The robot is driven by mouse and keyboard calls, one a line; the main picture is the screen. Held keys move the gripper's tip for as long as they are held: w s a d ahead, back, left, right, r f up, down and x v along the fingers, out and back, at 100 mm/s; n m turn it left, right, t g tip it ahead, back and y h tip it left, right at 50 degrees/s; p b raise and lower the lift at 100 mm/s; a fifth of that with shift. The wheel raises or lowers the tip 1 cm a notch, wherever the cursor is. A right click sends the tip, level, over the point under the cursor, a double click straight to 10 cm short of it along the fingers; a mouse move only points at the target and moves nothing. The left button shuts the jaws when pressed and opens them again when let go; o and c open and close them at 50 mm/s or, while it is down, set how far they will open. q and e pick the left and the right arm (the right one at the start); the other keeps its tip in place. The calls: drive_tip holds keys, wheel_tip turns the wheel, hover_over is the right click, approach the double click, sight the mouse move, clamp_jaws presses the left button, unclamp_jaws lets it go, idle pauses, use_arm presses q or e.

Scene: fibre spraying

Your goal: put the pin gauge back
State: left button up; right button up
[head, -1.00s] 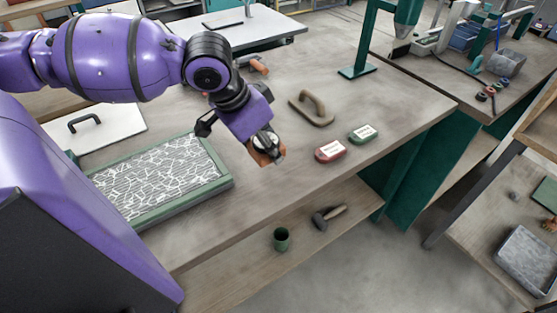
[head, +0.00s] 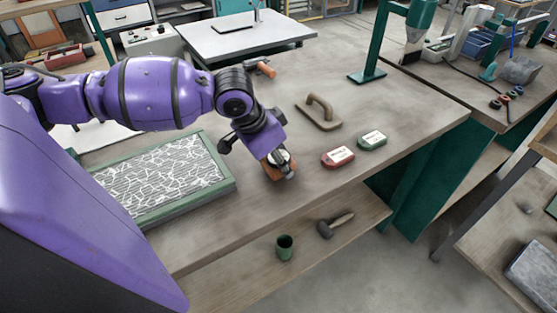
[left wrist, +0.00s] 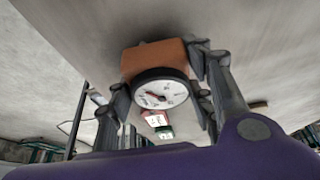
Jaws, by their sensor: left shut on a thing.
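The pin gauge, with a round white dial in a black rim and an orange-brown block, is in my left gripper (head: 281,168). The gauge (left wrist: 160,92) shows clearly in the left wrist view between the two fingers (left wrist: 163,90). In the head view the gauge (head: 279,160) is over the front part of the workbench, left of the red labelled block. I cannot tell whether it touches the bench top. My right gripper is not in view.
On the bench (head: 260,205) are a red labelled block (head: 338,157), a green labelled block (head: 372,140), a brown handled float (head: 319,112) and a green-framed tray (head: 165,178) with a white cracked pattern. A green cup (head: 284,247) and a mallet (head: 335,225) lie on the shelf below.

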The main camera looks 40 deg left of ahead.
use_arm(q)
drive_tip(key=shift+f, duration=0.1)
drive_tip(key=o, duration=1.5)
drive_tip(key=shift+r, duration=0.2)
drive_tip(key=p+v, duration=0.3)
drive_tip(key=v, duration=0.8)
drive_tip(key=shift+s+r+p, duration=0.2)
drive_tip(key=shift+r+p, duration=0.15)
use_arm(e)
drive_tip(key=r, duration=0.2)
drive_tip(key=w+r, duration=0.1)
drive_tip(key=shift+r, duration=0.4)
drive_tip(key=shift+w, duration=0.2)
